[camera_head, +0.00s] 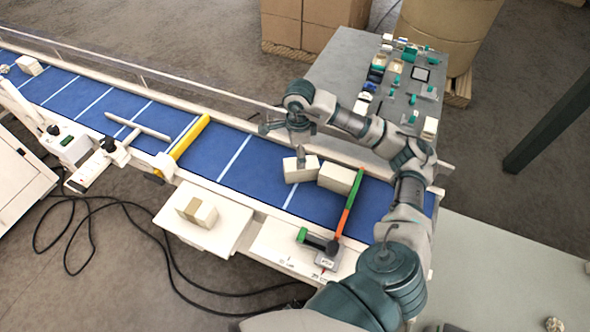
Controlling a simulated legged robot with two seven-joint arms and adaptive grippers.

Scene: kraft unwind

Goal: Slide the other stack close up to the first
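Two pale cream block-like stacks sit on the blue conveyor belt (240,150). The left stack (293,175) is slightly turned, and the right stack (340,179) lies just to its right with a narrow gap that is hard to judge. My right gripper (300,156) points down at the left stack, its finger at or just above the stack's top and back edge. Whether it touches, and whether its fingers are open or shut, is too small to tell. My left gripper is not in view.
An orange-and-green bar (348,203) crosses the belt's near edge right of the stacks. A yellow bar (184,143) spans the belt at left. A small banded block (197,212) sits on a white side shelf (170,220). A grey table (345,60) holds small items behind.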

